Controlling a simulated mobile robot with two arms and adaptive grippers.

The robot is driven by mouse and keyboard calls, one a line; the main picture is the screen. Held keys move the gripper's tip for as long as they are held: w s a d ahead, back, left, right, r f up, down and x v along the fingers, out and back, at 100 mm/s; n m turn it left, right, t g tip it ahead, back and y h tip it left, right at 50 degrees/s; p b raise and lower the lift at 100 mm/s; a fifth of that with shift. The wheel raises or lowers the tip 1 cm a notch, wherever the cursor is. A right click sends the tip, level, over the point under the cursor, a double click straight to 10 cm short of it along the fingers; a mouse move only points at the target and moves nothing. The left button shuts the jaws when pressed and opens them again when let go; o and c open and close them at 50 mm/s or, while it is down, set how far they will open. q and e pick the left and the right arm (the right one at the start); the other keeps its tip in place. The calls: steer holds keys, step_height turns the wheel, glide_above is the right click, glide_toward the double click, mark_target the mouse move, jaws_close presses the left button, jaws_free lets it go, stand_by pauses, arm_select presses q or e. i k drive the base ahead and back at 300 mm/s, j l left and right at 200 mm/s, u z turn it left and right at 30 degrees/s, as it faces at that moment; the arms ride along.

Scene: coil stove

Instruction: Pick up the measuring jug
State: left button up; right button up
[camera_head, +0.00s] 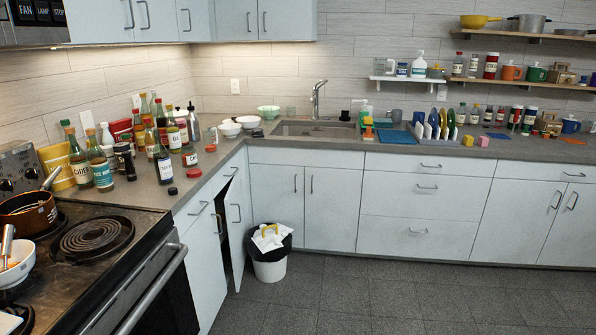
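I cannot pick out a measuring jug for certain. A small pale vessel (379,66) stands at the left end of the low white shelf, too small to identify. Neither of my grippers is in view.
The stove (92,238) at lower left holds a brown pot (27,213) and a white bowl (18,262). Many bottles crowd the left counter. The sink (315,130) is in the back counter. A cabinet door (237,215) stands ajar near a bin (269,268). Floor is free right of the bin.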

mark_target(210, 135)
steer(key=i+l, duration=0.1)
steer(key=i, duration=1.15)
steer(key=i+l+u, duration=0.1)
steer(key=i, duration=0.55)
